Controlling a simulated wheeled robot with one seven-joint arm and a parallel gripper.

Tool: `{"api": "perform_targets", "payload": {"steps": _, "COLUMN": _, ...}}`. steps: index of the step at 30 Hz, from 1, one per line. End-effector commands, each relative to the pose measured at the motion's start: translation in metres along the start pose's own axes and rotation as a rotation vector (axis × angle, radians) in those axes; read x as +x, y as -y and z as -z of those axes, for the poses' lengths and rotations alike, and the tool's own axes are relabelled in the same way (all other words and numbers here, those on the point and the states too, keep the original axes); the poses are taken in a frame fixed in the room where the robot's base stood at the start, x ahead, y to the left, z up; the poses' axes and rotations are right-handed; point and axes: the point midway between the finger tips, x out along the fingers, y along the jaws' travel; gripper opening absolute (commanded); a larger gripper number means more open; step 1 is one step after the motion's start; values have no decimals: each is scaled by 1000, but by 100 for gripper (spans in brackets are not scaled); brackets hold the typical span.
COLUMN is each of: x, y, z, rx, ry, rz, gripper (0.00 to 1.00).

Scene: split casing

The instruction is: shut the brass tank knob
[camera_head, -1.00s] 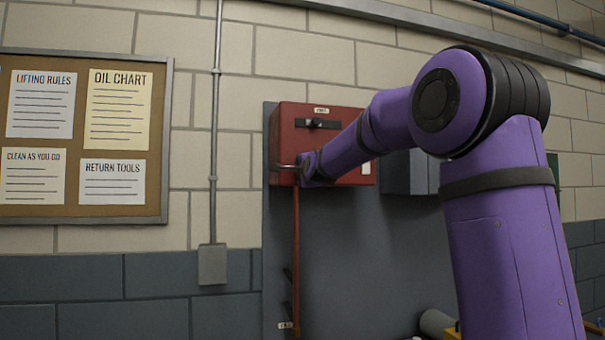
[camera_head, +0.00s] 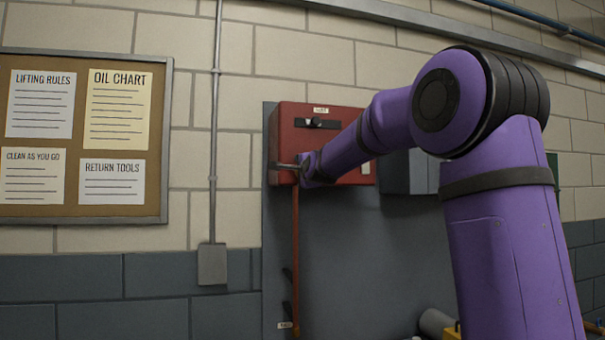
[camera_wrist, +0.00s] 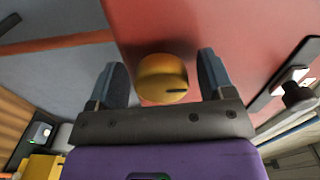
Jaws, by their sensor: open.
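The brass tank knob (camera_wrist: 162,80) is a round yellow disc with a dark mark at its right, set on the red box in the wrist view. My gripper (camera_wrist: 163,77) is open, with one finger on each side of the knob. Small gaps show between the knob and both fingers, and I see no contact. In the head view my gripper (camera_head: 284,166) is at the lower left of the red box (camera_head: 353,145). The knob is hidden there behind my gripper and arm.
A black handle (camera_head: 316,123) sits on the red box's upper front. A red pipe (camera_head: 295,260) runs down from the box. A grey box (camera_head: 423,172) is to its right on the dark panel (camera_head: 350,250). A notice board (camera_head: 165,150) hangs at left.

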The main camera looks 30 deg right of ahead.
Motion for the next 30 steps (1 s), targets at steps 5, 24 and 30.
{"api": "perform_targets", "payload": {"steps": 5, "x": -9, "y": 1, "z": 0, "rx": 0, "ry": 0, "rz": 2, "gripper": 75}}
{"api": "perform_targets", "payload": {"steps": 24, "x": -102, "y": 0, "z": -1, "rx": 0, "ry": 1, "rz": 0, "gripper": 75}}
{"api": "perform_targets", "payload": {"steps": 30, "x": -108, "y": 0, "z": 0, "rx": 0, "ry": 0, "rz": -1, "gripper": 75}}
